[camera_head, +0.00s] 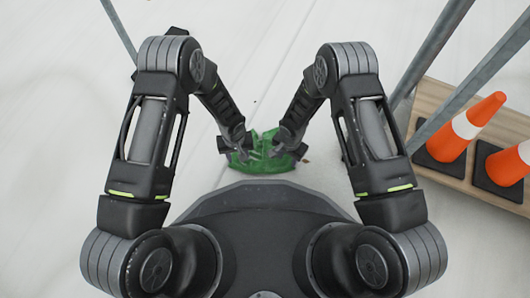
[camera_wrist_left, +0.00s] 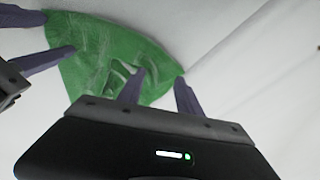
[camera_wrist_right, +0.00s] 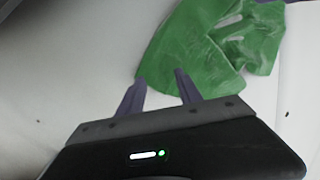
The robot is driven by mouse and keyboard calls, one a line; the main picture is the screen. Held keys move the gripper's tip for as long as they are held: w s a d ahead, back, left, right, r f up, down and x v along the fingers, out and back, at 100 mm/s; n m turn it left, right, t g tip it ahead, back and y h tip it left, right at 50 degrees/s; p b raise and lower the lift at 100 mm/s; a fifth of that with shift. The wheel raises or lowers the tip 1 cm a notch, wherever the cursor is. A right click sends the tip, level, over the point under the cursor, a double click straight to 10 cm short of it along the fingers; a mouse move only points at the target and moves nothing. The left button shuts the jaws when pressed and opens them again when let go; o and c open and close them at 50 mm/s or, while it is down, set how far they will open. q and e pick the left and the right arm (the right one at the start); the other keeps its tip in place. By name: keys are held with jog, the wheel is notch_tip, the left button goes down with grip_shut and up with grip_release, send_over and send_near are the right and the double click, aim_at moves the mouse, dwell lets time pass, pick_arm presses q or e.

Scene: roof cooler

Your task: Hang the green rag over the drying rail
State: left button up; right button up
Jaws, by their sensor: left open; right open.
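The green rag (camera_head: 262,165) lies crumpled on the pale floor in front of my base. In the left wrist view the rag (camera_wrist_left: 105,50) spreads behind the fingers. My left gripper (camera_wrist_left: 159,92) is open, with one fingertip over the rag's edge and the other just beside it. My right gripper (camera_wrist_right: 159,88) is open at the near corner of the rag (camera_wrist_right: 190,52), with one finger overlapping it in the picture. Neither gripper visibly pinches cloth. In the head view the right gripper (camera_head: 279,146) is over the rag's right part. I cannot identify the drying rail.
Orange and white cones (camera_head: 468,128) on dark bases stand on a wooden board (camera_head: 428,100) at the right. Slanted grey metal poles (camera_head: 470,85) cross there. A thin pole (camera_head: 118,25) shows at top left. The pale floor beyond the rag is clear.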

pick_arm(q)
jog(key=shift+f+b, duration=0.5)
jog(key=shift+b, duration=0.05)
pick_arm(e)
jog(key=shift+f, duration=0.5)
pick_arm(q)
jog(key=shift+f, duration=0.15)
pick_arm(e)
jog(key=shift+r, duration=0.2)
pick_arm(q)
jog(key=shift+f+p, duration=0.3)
jog(key=shift+f, duration=0.05)
pick_arm(e)
jog(key=shift+r, duration=0.1)
jog(key=shift+f, duration=0.25)
pick_arm(q)
grip_shut()
pick_arm(e)
grip_shut()
dwell(0.5)
